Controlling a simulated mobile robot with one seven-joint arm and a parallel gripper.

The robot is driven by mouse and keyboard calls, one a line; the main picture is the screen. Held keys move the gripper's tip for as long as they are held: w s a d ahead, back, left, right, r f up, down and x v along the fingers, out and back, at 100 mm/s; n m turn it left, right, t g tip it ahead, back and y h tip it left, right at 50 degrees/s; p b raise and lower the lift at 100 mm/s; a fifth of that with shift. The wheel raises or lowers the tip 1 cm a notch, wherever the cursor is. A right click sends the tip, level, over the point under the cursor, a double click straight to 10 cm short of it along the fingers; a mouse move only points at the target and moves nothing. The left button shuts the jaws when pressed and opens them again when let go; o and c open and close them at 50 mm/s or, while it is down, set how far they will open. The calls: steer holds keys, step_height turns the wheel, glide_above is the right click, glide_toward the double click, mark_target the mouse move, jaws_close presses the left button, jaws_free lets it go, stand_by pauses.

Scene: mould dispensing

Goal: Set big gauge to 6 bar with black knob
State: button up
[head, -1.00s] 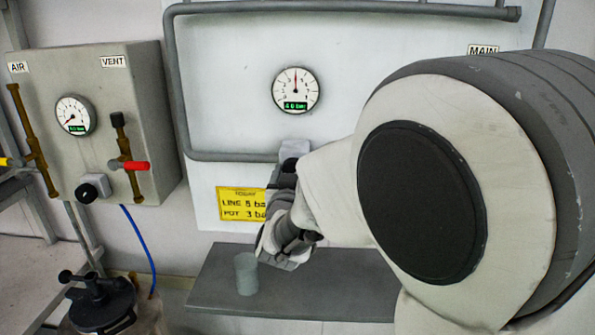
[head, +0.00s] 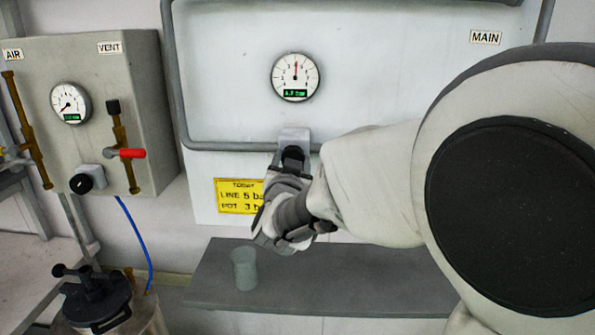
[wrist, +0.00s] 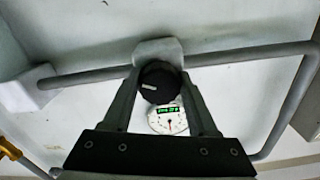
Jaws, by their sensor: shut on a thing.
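The big gauge (head: 295,77) is a round white dial on the main panel. Its red needle points almost straight up, and its green readout appears to start with 4, the rest blurred. The black knob (wrist: 158,84) sits on a pale block below the gauge. In the wrist view its white mark lies to the left. My gripper (wrist: 159,92) is shut on the knob, one finger on each side. In the head view my gripper (head: 289,166) hides most of the knob. The gauge also shows upside down in the wrist view (wrist: 168,122).
A grey pipe (head: 220,146) runs around the panel behind my gripper. A yellow sign (head: 236,196) is partly hidden by my gripper. A grey cup (head: 244,268) stands on the shelf (head: 350,278) below. A box (head: 95,65) with a small gauge and red-handled valve is left.

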steer(key=m+b, duration=0.4)
steer(key=shift+f, duration=0.2)
steer(key=shift+a+r+m+b, duration=0.1)
steer(key=shift+r+m+b, duration=0.1)
steer(key=shift+m+b, duration=1.1)
steer(key=o, duration=1.4)
steer(key=shift+s, duration=0.1)
steer(key=s, duration=0.5)
steer(key=s+p, duration=0.1)
steer(key=s, duration=0.5)
steer(key=s+p, duration=0.1)
steer(key=s, duration=0.5)
steer(key=shift+s+a, duration=0.15)
steer(key=shift+a, duration=0.15)
steer(key=shift+r, duration=0.1)
